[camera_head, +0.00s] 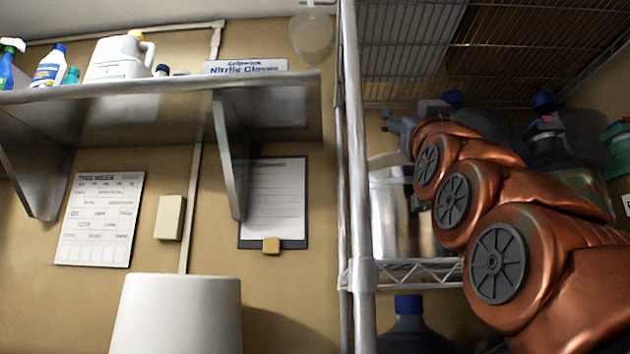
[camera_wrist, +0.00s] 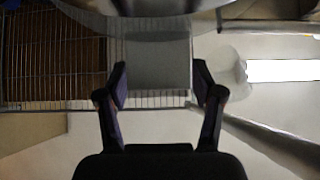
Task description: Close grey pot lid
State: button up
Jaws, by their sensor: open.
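A shiny metal pot (camera_head: 392,215) stands on a wire shelf in the head view. Its right side and top are partly hidden behind my copper-coloured arm, and I cannot make out whether its lid is open or shut. My gripper (camera_head: 398,124) is small in this view, above the pot. In the wrist view my gripper (camera_wrist: 161,82) has its two fingers spread, with nothing held between them. A curved, shiny metal surface (camera_wrist: 155,24) crosses the top of the wrist view beyond the fingers; I cannot tell whether it is the pot or its lid.
A white rack post (camera_head: 360,200) stands left of the pot. The wire shelf (camera_head: 415,272) carries it, and another wire shelf (camera_head: 520,50) is overhead. Blue-capped bottles (camera_head: 545,125) stand behind my arm. A wall shelf (camera_head: 150,92) with bottles is at left.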

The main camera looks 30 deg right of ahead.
jog(key=shift+w+r, duration=0.15)
jog(key=shift+r, duration=2.5)
jog(key=shift+r, duration=0.2)
